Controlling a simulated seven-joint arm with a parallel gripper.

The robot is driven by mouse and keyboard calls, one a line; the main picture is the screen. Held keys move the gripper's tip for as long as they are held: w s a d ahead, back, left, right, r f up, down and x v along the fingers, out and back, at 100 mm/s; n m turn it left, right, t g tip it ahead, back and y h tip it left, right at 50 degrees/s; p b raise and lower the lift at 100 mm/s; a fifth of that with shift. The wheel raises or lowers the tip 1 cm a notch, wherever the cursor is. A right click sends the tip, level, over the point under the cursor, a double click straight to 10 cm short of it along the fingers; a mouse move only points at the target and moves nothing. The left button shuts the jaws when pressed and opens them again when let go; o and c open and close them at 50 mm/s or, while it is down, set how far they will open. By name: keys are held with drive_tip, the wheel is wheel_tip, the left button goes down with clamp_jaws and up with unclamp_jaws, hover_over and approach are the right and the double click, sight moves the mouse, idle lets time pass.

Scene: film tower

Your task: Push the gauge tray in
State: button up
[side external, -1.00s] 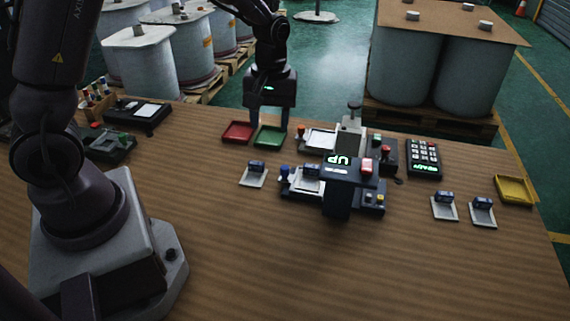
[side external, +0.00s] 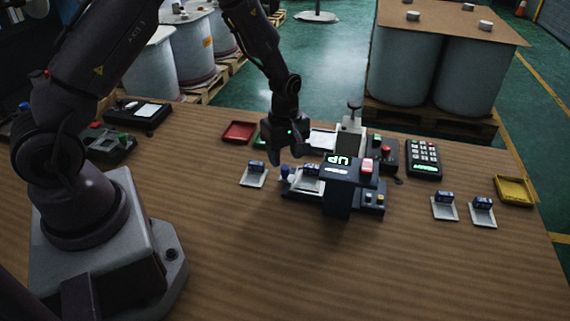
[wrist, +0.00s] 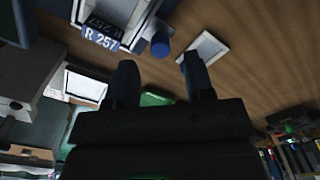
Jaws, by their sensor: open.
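The gauge (side external: 340,172) is a dark unit whose display reads "UP". Its tray (side external: 299,185) sticks out on the left side, with a pale plate and a dark block (side external: 312,171) on it. A blue knob (side external: 285,171) stands at the tray's outer left end. In the wrist view the block's label (wrist: 101,39) reads "R 257", and the blue knob (wrist: 160,45) shows between and beyond my fingertips. My gripper (side external: 288,157) is open and empty, fingers down, just behind and above the knob. I cannot tell whether a finger touches it.
Red (side external: 238,132) and green trays lie behind, the green one mostly hidden by my gripper. A keypad (side external: 424,158), two more plates and a yellow tray (side external: 514,190) are right. The front table is clear.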

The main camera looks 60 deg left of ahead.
sight(285, 167)
drive_tip(key=shift+f, duration=1.8)
clamp_jaws()
drive_tip(key=shift+w+d, duration=1.35)
drive_tip(key=shift+w, duration=0.1)
unclamp_jaws()
